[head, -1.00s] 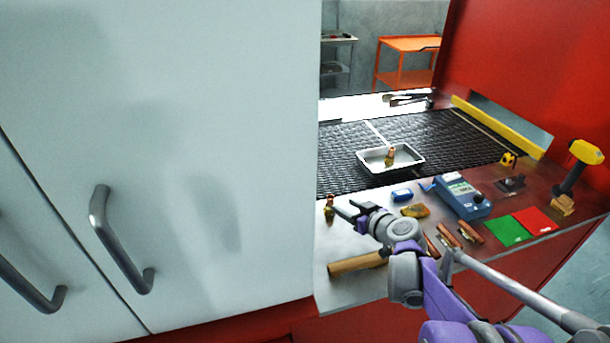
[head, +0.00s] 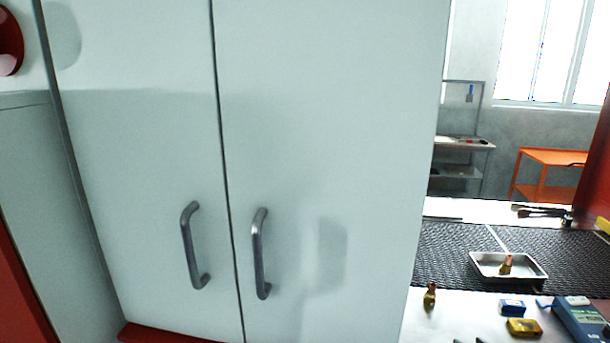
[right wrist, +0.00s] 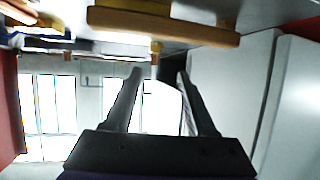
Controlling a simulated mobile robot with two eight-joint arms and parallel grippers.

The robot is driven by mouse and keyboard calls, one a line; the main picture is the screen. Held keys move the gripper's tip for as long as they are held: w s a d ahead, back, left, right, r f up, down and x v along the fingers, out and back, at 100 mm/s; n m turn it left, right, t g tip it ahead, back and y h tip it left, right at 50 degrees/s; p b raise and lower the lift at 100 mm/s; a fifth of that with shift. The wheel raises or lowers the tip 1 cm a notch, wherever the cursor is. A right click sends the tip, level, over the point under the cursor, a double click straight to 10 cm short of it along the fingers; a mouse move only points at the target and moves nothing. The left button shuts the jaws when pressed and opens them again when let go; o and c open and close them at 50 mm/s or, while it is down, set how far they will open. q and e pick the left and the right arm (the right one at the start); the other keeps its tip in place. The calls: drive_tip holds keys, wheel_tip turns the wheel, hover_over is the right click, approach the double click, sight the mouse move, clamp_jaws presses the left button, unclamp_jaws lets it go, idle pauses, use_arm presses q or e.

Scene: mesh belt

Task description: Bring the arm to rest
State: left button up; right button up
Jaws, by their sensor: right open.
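My right gripper shows in the right wrist view (right wrist: 159,74), where its two dark fingers stand apart with nothing between them. In the head view only two dark tips, apparently its fingers, show at the bottom edge (head: 467,341); the rest of that arm is out of the picture. My left gripper is in neither view.
A pale cabinet (head: 330,150) with two handles fills much of the head view. To its right, a metal tray (head: 483,272) holding a brass piece rests on the mesh belt (head: 440,262). A brass fitting (head: 430,296), blue block (head: 512,308), yellow item (head: 524,327) and blue meter (head: 583,322) lie nearer. A wooden bar (right wrist: 165,25) is close to the right fingers.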

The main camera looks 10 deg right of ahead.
drive_tip(key=s+a+f+n+g+y, duration=0.1)
drive_tip(key=s+a+f+g+y, duration=0.1)
drive_tip(key=a, duration=0.7)
drive_tip(key=s+a+f+g+y, duration=0.1)
drive_tip(key=s+a+f+g, duration=0.1)
drive_tip(key=a, duration=0.8)
drive_tip(key=s+a+f+g, duration=0.1)
drive_tip(key=s+a+f, duration=0.1)
drive_tip(key=s+a, duration=0.2)
drive_tip(key=s+a+f+g+h, duration=0.1)
drive_tip(key=s+a+f+g, duration=0.1)
drive_tip(key=s, duration=0.6)
drive_tip(key=shift+s+a+g, duration=0.2)
drive_tip(key=shift+a+g, duration=0.1)
drive_tip(key=shift+a, duration=0.55)
drive_tip(key=shift+r, duration=0.1)
